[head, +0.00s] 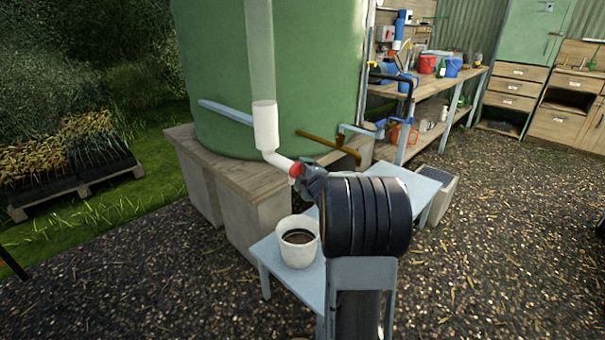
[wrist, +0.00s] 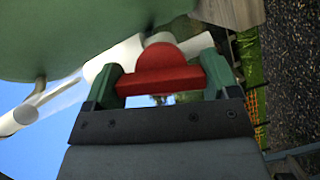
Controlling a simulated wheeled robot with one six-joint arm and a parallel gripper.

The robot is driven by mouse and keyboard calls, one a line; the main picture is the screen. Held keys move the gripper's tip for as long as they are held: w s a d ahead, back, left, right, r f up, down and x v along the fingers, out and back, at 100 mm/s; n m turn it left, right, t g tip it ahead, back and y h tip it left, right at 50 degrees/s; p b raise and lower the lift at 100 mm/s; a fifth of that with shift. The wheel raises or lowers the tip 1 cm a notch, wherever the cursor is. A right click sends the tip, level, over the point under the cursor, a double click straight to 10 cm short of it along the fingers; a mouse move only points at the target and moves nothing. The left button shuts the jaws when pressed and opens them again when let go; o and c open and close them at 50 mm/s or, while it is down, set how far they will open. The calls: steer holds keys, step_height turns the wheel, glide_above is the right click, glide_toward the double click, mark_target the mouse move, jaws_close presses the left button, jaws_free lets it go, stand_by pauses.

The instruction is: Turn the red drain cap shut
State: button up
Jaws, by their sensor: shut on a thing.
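The red drain cap (wrist: 160,70) sits on the end of the white pipe elbow in the wrist view. It shows small in the head view (head: 296,170), at the lower end of the white downpipe (head: 265,126). My gripper (wrist: 162,78) has its two green fingers on either side of the cap's red bar and is shut on it. In the head view my gripper (head: 309,174) reaches the cap from the right, and my arm hides part of it. I cannot tell how far the cap is turned.
A white bucket (head: 298,252) with dark contents stands on a low light-blue table (head: 262,250) below the cap. A large green tank (head: 225,75) stands on a wooden-topped base behind. A workbench (head: 440,92) with several containers is at the back right. Gravel at right is open.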

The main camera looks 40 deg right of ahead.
steer(key=m+p, duration=0.1)
steer(key=p, duration=0.1)
steer(key=m+g+p, duration=0.1)
steer(key=p, duration=0.2)
steer(key=shift+r+y, duration=0.4)
steer(key=m+p, duration=0.2)
steer(key=p, duration=0.2)
steer(key=m+g+y+p, duration=0.1)
steer(key=p, duration=0.3)
steer(key=shift+m+y+p, duration=0.3)
steer(key=shift+m+p, duration=0.1)
steer(key=m+y+p, duration=0.1)
steer(key=m+p, duration=0.1)
steer(key=p, duration=0.5)
steer(key=shift+f+m+g+y, duration=0.15)
steer(key=shift+m+g+y, duration=0.25)
steer(key=m+p, duration=0.1)
steer(key=p, duration=0.1)
steer(key=y+p, duration=0.1)
steer(key=shift+f+m+p, duration=0.3)
steer(key=shift+m+p, duration=0.05)
steer(key=shift+m, duration=0.05)
steer(key=shift+s+f+y, duration=0.1)
steer(key=shift+f+y, duration=0.05)
steer(key=shift+y, duration=0.15)
steer(key=o, duration=0.8)
steer(key=v, duration=1.3)
steer(key=shift+s+r+p, duration=0.25)
steer(key=shift+r+p, duration=0.2)
